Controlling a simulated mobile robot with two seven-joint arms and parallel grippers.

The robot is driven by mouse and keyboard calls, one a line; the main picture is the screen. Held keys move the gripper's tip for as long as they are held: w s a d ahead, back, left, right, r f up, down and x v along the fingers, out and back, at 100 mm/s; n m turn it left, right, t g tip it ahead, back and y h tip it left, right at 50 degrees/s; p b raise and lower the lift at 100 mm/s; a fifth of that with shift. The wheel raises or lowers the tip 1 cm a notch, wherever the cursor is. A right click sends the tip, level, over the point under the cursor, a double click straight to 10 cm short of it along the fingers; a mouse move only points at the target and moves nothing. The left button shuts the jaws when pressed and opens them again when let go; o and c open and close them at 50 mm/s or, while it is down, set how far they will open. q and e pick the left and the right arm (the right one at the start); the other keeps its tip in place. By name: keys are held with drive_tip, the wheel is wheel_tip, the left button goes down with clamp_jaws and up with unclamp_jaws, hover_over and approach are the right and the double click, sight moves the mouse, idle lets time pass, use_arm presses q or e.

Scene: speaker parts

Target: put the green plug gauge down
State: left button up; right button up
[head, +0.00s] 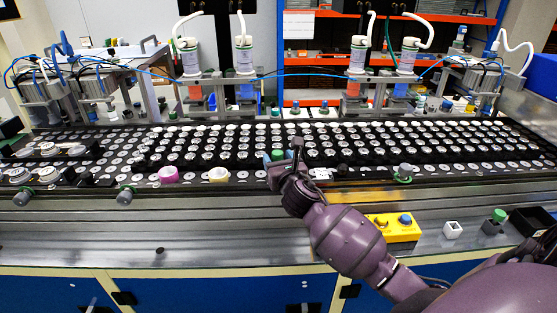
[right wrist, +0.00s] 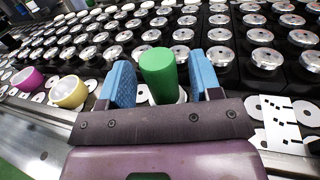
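The green plug gauge (right wrist: 160,72) is an upright green cylinder between the two blue fingers of my right gripper (right wrist: 162,82). Narrow gaps show beside the cylinder, so the fingers look open around it. A whitish part shows at its lower end; its contact with the surface below is hidden by the gripper. In the head view, my right gripper (head: 281,163) is over the near edge of the disc-covered rack, with the green gauge (head: 278,155) at its fingers. My left gripper is not in view.
A pink ring (head: 168,174) and a pale yellow ring (head: 218,174) lie left of the gripper. Rows of silver-capped parts (head: 225,145) fill the rack beyond. A yellow button box (head: 396,227) and a white cube (head: 452,229) are at right. The metal ledge (head: 200,230) is mostly clear.

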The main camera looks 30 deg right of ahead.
drive_tip(key=shift+r, duration=0.75)
drive_tip(key=v, duration=1.1)
drive_tip(key=s+a+f+m+g+y, duration=0.2)
drive_tip(key=s+f+m, duration=0.7)
drive_tip(key=m, duration=0.7)
drive_tip(key=s+a+f+m+g+y, duration=0.2)
drive_tip(key=s+a+f+m, duration=0.3)
drive_tip(key=s+f+m, duration=0.4)
wheel_tip(320, 180, down, 7)
drive_tip(key=m+g, duration=0.1)
drive_tip(key=m, duration=0.6)
drive_tip(key=shift+a+g+y, duration=0.3)
drive_tip(key=shift+a+y, duration=0.05)
drive_tip(key=shift+y, duration=0.05)
